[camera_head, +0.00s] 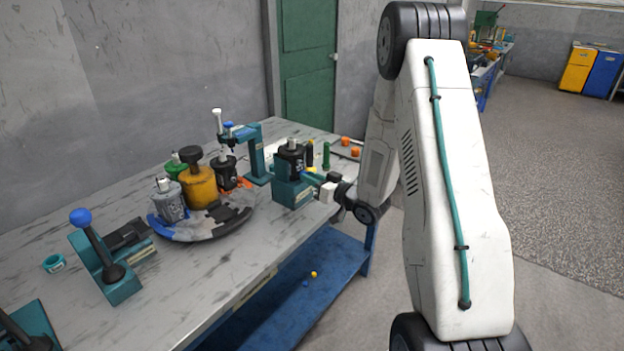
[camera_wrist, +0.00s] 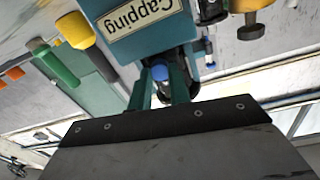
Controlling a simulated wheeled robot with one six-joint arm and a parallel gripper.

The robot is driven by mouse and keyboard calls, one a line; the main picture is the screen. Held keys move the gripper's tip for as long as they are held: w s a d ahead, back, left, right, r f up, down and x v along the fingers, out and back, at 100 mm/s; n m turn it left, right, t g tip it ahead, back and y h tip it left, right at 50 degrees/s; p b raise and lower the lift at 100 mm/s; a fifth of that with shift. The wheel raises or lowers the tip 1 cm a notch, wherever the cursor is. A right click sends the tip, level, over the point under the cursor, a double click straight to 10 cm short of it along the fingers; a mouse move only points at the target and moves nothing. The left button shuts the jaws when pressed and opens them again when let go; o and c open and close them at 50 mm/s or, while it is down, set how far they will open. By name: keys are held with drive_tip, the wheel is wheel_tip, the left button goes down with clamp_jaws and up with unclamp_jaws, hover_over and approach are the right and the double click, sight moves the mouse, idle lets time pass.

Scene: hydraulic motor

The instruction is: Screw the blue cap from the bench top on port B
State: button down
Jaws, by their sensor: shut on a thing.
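My gripper (camera_wrist: 162,85) has its two teal fingers shut on a small blue cap (camera_wrist: 160,72) in the wrist view. The cap is close to the teal stand labelled "Capping" (camera_wrist: 140,22); I cannot tell whether it touches anything beyond the fingers. In the head view the stand (camera_head: 291,192) is at the bench's right end with a dark motor (camera_head: 291,158) upright in it. My gripper (camera_head: 318,184) is at the stand's right side, small and partly hidden by my wrist. No marking for port B is readable.
The grey bench (camera_head: 215,275) also bears a round turntable (camera_head: 200,228) with several motors, a teal press frame (camera_head: 256,155) and a blue-knobbed lever fixture (camera_head: 105,260). A blue shelf (camera_head: 300,295) is below.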

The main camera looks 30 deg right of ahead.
drive_tip(key=c, duration=1.5)
unclamp_jaws()
drive_tip(key=n, duration=1)
drive_tip(key=shift+s+d+f, duration=0.1)
drive_tip(key=shift+d+f, duration=0.1)
drive_tip(key=shift+d, duration=0.1)
drive_tip(key=shift+d+f, duration=0.1)
clamp_jaws()
